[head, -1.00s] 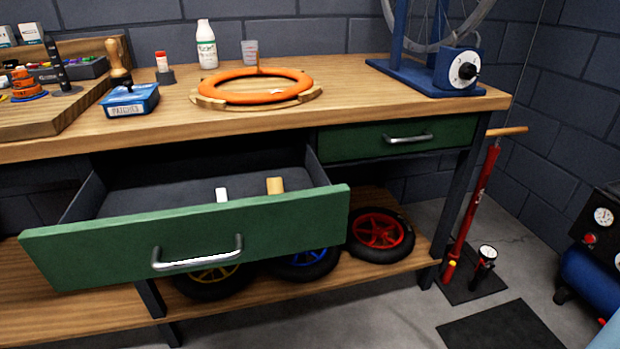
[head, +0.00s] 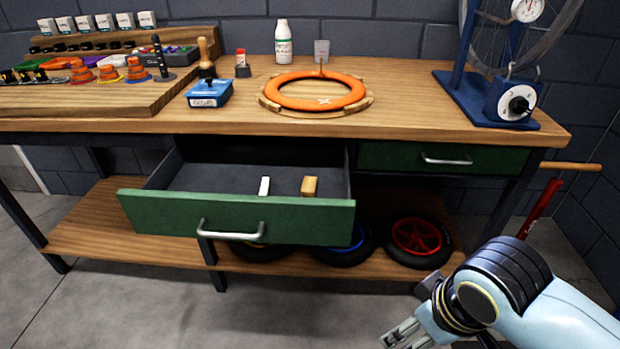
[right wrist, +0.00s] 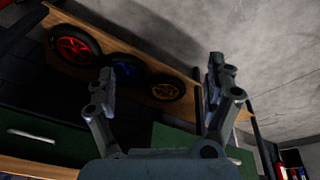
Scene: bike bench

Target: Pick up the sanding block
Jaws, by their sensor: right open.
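A tan block (head: 309,187), which looks like the sanding block, is inside the open green drawer (head: 290,222), towards its right side. A small white piece (head: 264,186) is to its left in the drawer. Their lower parts are hidden by the drawer front. My right gripper (head: 404,334) is at the lower right of the head view, in front of the bench and apart from the drawer. In the right wrist view the right gripper (right wrist: 162,80) is open, with nothing between its fingers. My left gripper is not in view.
The drawer handle (head: 231,232) juts out towards me. On the benchtop are an orange ring (head: 322,107) on a wooden stand, a blue box (head: 208,98) and a white bottle (head: 283,42). Wheels, including a red one (head: 417,236), are on the lower shelf. The floor in front is clear.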

